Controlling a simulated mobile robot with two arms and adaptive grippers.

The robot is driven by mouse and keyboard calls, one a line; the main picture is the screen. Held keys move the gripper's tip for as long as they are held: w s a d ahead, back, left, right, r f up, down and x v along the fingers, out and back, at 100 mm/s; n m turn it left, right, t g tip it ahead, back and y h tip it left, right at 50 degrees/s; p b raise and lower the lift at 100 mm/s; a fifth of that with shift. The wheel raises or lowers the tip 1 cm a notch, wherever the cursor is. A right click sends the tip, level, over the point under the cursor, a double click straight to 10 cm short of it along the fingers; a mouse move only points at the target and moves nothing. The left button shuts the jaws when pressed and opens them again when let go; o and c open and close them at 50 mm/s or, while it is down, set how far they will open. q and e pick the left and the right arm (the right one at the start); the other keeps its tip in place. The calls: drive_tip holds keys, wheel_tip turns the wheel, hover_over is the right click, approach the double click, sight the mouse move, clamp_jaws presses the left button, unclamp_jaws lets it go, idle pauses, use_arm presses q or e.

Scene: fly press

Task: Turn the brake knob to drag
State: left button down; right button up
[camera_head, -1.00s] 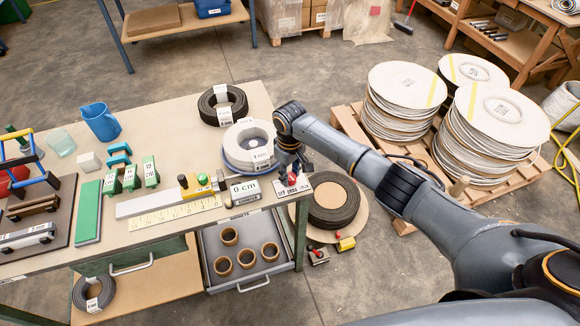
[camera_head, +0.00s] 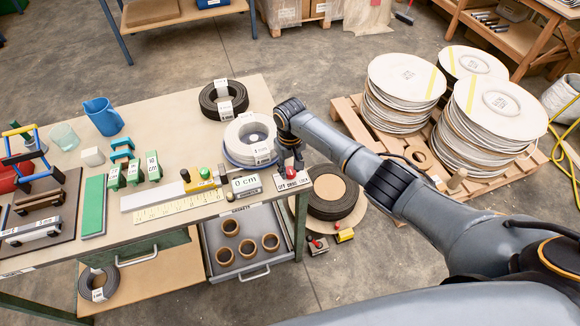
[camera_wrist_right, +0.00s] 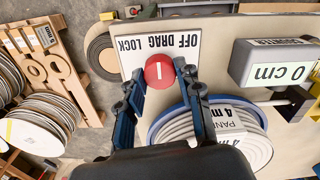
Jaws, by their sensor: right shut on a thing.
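The brake knob (camera_wrist_right: 159,71) is red and round with a white line on top. It sits beside a white label plate (camera_wrist_right: 151,42) reading OFF, DRAG and LOCK, with DRAG in the middle. The line runs roughly up and down in the wrist view, towards the middle of the plate. My right gripper (camera_wrist_right: 160,75) has a finger on each side of the knob and is shut on it. In the head view, my right gripper (camera_head: 291,160) is at the table's right edge, above the red knob (camera_head: 291,172). My left gripper is not in view.
A white cable coil (camera_head: 250,140) lies close behind the gripper, and a grey 0 cm counter (camera_head: 246,184) stands left of the knob. A dark coil (camera_head: 223,98) is farther back. Flat reels (camera_head: 407,78) stand on a pallet to the right.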

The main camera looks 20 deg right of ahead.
sight(290, 170)
drive_tip(key=o, duration=1.2)
drive_tip(key=shift+c, duration=0.2)
wheel_tip(290, 170, up, 12)
